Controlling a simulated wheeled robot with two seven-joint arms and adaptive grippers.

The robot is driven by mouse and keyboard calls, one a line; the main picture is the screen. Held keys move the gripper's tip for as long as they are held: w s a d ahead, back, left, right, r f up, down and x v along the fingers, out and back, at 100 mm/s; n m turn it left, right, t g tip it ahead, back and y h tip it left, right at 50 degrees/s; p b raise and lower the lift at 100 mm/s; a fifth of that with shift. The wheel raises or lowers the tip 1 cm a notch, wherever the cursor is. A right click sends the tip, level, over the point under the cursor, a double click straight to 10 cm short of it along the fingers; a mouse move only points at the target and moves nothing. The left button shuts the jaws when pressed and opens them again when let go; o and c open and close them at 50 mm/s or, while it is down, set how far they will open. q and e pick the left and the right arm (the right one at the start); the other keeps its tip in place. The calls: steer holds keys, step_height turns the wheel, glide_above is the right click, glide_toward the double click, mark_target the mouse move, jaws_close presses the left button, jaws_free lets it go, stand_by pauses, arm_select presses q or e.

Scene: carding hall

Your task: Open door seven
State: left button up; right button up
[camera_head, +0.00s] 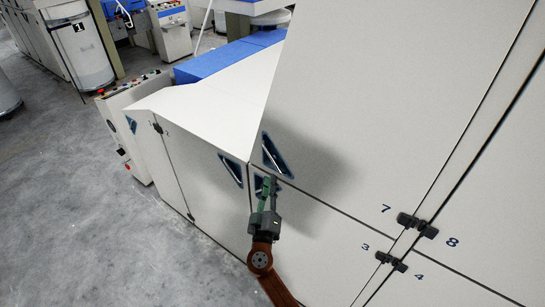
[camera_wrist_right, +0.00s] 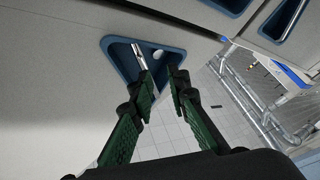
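Door seven (camera_head: 360,100) is the large pale upper panel, marked with a 7 (camera_head: 386,209) beside dark hinges (camera_head: 411,220) at its lower right. It looks closed. Its blue-rimmed triangular recess (camera_head: 275,157) is at its lower left corner. My right gripper (camera_head: 266,187) is just below that recess in the head view, partly covering another recess on the lower panel. In the wrist view my right gripper (camera_wrist_right: 166,76) has its green fingers apart, tips at a triangular recess (camera_wrist_right: 118,55) with a metal bar (camera_wrist_right: 138,56). I cannot tell contact. My left gripper is out of view.
Doors numbered 3 (camera_head: 365,247), 4 (camera_head: 419,277) and 8 (camera_head: 453,242) adjoin door seven. A side panel (camera_head: 205,185) has another recess (camera_head: 231,170). A control box (camera_head: 125,120) stands at the left. Grey floor (camera_head: 70,210) is open at the lower left.

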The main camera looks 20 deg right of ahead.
mark_target(272, 159)
steer(key=shift+t+h, duration=0.3)
steer(key=w+r, duration=0.1)
steer(key=w+d+r+p, duration=0.1)
steer(key=w+r, duration=0.1)
steer(key=w+d+r+p, duration=0.1)
steer(key=w+r, duration=0.1)
steer(key=shift+w+d, duration=0.4)
steer(key=shift+w, duration=0.2)
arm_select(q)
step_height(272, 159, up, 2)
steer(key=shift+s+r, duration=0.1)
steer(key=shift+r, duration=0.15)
arm_select(e)
steer(key=shift+c, duration=0.7)
jaws_close()
